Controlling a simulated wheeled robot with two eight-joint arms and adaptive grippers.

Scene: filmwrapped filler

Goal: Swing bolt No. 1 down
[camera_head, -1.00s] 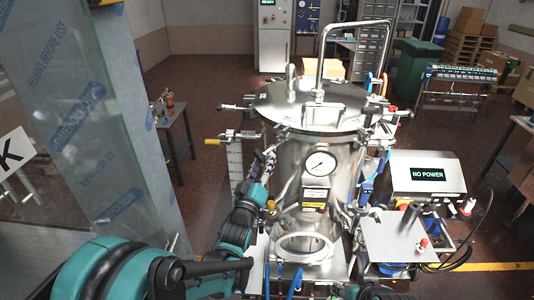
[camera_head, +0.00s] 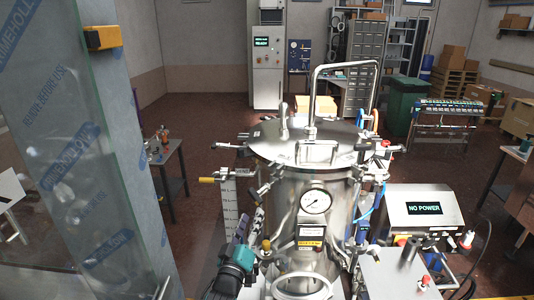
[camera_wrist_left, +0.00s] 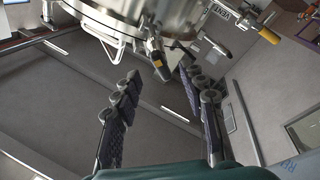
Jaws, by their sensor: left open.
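The steel vessel (camera_head: 295,225) stands in the middle of the head view under a round lid (camera_head: 305,143). I cannot read which is No. 1. My left gripper (camera_head: 250,222) is at the vessel's left side, below the rim. In the left wrist view the left gripper (camera_wrist_left: 161,82) is open and empty, its fingers apart. A dark, yellow-marked bolt end (camera_wrist_left: 158,62) shows just beyond, between the fingertips. My right gripper is not in view.
A pressure gauge (camera_head: 316,201) is on the vessel front. A white scale (camera_head: 229,205) stands left of it. A glass panel and a film-wrapped column (camera_head: 120,180) stand at the left. A "NO POWER" box (camera_head: 424,209) is at the right. A tall bent handle (camera_head: 312,95) rises above the lid.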

